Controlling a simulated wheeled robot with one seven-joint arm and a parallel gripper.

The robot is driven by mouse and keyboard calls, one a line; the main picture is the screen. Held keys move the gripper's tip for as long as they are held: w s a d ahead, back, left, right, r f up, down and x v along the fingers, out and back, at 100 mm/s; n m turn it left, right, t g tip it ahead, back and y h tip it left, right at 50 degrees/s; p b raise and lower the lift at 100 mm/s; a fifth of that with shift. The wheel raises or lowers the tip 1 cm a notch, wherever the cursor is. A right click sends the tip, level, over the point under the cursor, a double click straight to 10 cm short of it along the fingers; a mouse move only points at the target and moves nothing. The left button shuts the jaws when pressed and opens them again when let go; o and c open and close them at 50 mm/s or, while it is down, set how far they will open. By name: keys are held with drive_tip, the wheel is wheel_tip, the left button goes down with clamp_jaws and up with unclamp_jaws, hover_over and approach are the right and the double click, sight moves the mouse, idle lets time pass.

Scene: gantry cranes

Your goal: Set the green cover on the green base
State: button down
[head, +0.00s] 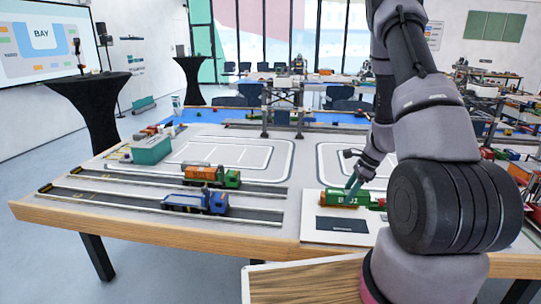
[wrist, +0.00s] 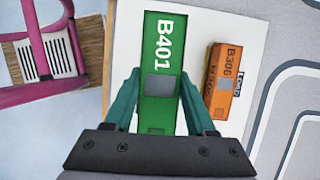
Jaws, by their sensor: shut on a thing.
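A long green box marked B401 (wrist: 162,65), which looks like the green cover, lies between the teal fingers of my gripper (wrist: 158,105) in the wrist view. My gripper is shut on its sides. In the head view my gripper (head: 354,183) points down at the green box (head: 340,197), low over a white board. I cannot make out a separate green base. Whether one is under the box is hidden. A smaller green and red thing (head: 377,204) shows just right of the box, partly behind my arm.
An orange block marked B306 (wrist: 222,82) lies close beside the green box. The white board (head: 312,233) has a dark rectangle (head: 341,224). An orange-loaded truck (head: 210,176) and a blue truck (head: 196,202) stand on lanes to the left. A small gantry (head: 282,110) stands behind.

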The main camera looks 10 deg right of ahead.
sight(329, 191)
drive_tip(key=a+n+g, duration=0.1)
drive_tip(key=a+n, duration=0.1)
drive_tip(key=n, duration=0.1)
drive_tip(key=w+a+r+n+g, duration=0.1)
drive_tip(key=a+n, duration=0.1)
drive_tip(key=w+a+r+n+g, duration=0.1)
drive_tip(key=a+n, duration=0.1)
drive_tip(key=n, duration=0.1)
drive_tip(key=shift+n, duration=0.3)
drive_tip(key=a+r+n+h, duration=0.1)
drive_tip(key=n, duration=0.3)
drive_tip(key=w+a+r+n+g+h, duration=0.1)
drive_tip(key=n, duration=0.3)
drive_tip(key=w+r+n+g+h, duration=0.1)
drive_tip(key=r+n+h, duration=0.1)
drive_tip(key=n, duration=0.2)
drive_tip(key=shift+a, duration=0.4)
